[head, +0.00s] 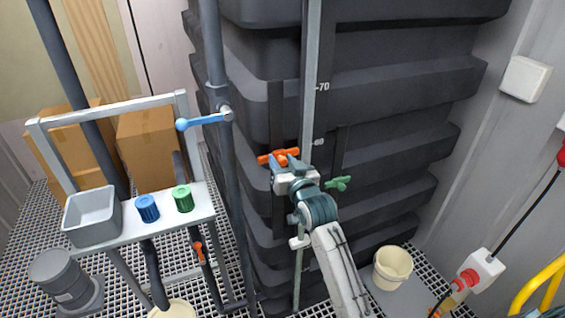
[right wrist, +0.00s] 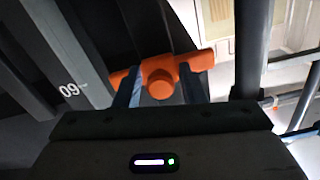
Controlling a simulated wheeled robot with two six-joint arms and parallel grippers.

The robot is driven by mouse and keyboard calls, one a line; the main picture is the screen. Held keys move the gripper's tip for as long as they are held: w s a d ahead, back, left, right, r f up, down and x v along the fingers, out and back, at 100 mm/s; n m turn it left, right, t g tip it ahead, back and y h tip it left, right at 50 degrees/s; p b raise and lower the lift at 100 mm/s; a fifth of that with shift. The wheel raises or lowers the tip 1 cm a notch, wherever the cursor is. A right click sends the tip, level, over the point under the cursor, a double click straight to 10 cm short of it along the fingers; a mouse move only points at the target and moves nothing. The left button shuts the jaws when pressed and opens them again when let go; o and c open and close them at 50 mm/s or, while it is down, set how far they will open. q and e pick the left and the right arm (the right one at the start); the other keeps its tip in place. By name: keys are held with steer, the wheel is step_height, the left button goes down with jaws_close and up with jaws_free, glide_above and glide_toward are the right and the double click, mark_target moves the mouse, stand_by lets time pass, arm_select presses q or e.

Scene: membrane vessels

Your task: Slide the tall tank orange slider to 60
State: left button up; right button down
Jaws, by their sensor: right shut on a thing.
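The tall dark tank (head: 390,90) has a pale vertical scale strip (head: 311,60) with the labels 70 (head: 322,87) and 60 (head: 318,141). The orange slider (head: 278,155) sits beside the strip, slightly lower in the picture than the 60 label. My right gripper (head: 287,165) is shut on the orange slider. In the right wrist view the slider's orange middle (right wrist: 160,78) is between the two fingers, and the 60 label (right wrist: 70,90) shows upside down to the left. The fingers partly cover the slider. My left gripper is not in view.
A green handle (head: 337,183) is close to my right wrist. A dark vertical pipe with a blue lever (head: 203,121) stands left of the slider. A small bench (head: 165,207) holds a grey bin and blue and green caps. A cream bucket (head: 393,267) stands at lower right.

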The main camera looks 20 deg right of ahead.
steer(key=c, duration=1.2)
jaws_free()
steer(key=shift+s+f, duration=0.1)
steer(key=shift+s, duration=0.2)
steer(key=s+b, duration=0.3)
steer(key=s, duration=0.7)
steer(key=shift+s+d+b, duration=0.1)
steer(key=shift+d+b, duration=0.05)
steer(key=shift+b, duration=0.25)
